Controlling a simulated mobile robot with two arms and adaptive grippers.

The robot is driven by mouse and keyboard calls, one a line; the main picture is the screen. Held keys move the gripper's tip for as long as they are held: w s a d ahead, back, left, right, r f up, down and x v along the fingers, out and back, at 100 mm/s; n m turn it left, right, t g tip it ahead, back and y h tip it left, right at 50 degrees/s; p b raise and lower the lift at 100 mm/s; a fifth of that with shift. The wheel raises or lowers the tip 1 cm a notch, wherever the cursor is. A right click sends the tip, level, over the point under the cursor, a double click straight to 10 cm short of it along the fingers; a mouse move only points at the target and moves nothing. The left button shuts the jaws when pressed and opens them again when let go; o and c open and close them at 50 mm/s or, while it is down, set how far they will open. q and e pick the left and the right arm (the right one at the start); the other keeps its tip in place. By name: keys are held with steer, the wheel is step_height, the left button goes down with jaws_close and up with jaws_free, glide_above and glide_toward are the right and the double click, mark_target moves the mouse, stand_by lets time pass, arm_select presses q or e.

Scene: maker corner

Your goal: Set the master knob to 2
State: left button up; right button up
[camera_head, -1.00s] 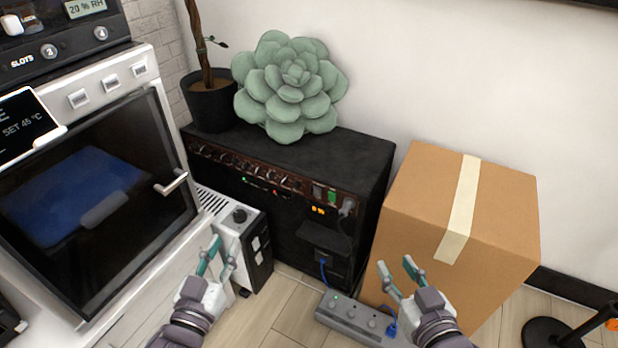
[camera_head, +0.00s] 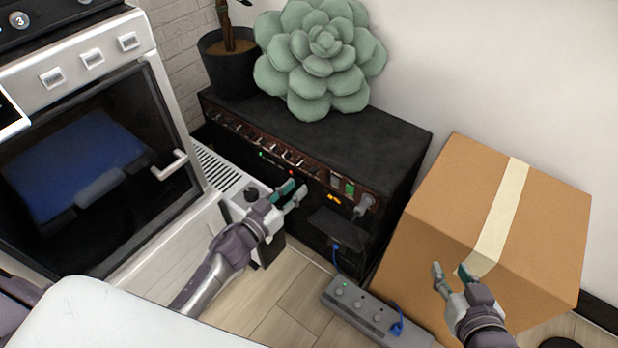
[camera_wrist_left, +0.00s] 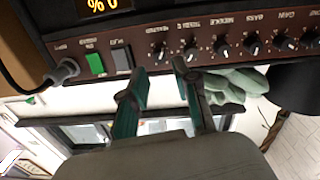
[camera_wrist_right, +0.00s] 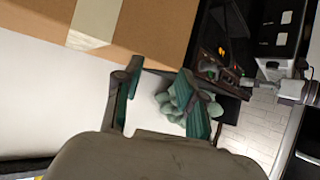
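The black amplifier (camera_head: 330,130) stands against the wall with a row of knobs along its brown panel. In the left wrist view the panel (camera_wrist_left: 215,50) appears upside down. The end knob (camera_wrist_left: 158,52), nearest the switches, seems to be the master knob, though its label is too small to read surely. An orange display (camera_wrist_left: 108,5) seems to read 0 %. My left gripper (camera_head: 296,190) is open in front of the panel; in the left wrist view its fingertips (camera_wrist_left: 160,68) stand either side of that knob, with no clear contact. My right gripper (camera_head: 450,272) is open and empty.
A cardboard box (camera_head: 440,205) stands right of the amplifier, behind my right gripper. A power strip (camera_head: 365,312) lies on the floor. A white vented unit (camera_head: 222,172) and an oven (camera_head: 100,165) stand left. A green succulent (camera_head: 320,60) and a plant pot (camera_head: 232,70) sit on the amplifier.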

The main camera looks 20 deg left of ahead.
mark_target(311, 174)
arm_select(q)
steer(key=x, duration=0.4)
steer(key=shift+w+d+b, duration=0.15)
steer(key=shift+w+b, duration=0.1)
steer(key=shift+b, duration=0.15)
steer(key=shift+w+d, duration=0.25)
steer(key=shift+w, duration=0.4)
arm_select(e)
step_height(311, 174, up, 5)
steer(key=w+a+t+y, duration=0.1)
steer(key=w+t, duration=0.2)
steer(key=shift+a+t, duration=0.3)
arm_select(q)
steer(key=shift+c, duration=0.3)
jaws_close()
